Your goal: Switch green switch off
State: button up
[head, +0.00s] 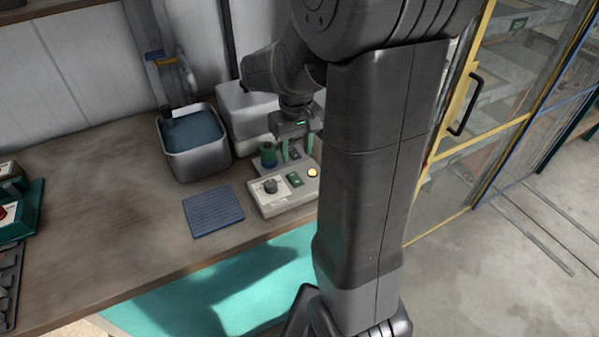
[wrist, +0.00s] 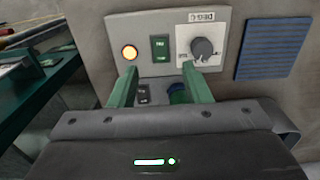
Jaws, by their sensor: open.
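The green switch (head: 294,180) is a small green rocker on the light grey control box (head: 288,206), between a round dial and a glowing lamp. In the wrist view the green switch (wrist: 160,48) lies just beyond the fingertips, roughly centred between them. Its marking is too small to read, and I cannot tell which way it is tipped. My gripper (head: 296,150) points down over the back of the control box. Its green fingers are apart with nothing between the tips, as the wrist view of my gripper (wrist: 159,70) shows.
The amber lamp (wrist: 129,52) is lit, and the dark dial (wrist: 203,47) is opposite. A dark rocker (wrist: 144,93) and a round knob (wrist: 178,93) sit near the fingers. A blue ridged pad (head: 213,210) and a water-filled basin (head: 193,155) stand left on the table.

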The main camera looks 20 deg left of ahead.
aim_at(297, 181)
notch_tip(297, 181, down, 9)
dwell(0.3)
grip_shut()
jog(key=p, duration=0.1)
jog(key=g+h+p, duration=0.1)
jog(key=shift+w+a+r+p, duration=0.15)
jog(key=shift+r+p, duration=0.15)
jog(key=shift+p, duration=0.05)
jog(key=shift+w+a+f+g+h+p, duration=0.1)
jog(key=shift+w+a+g+h+p, duration=0.1)
jog(key=shift+g+h+p, duration=0.5)
grip_release()
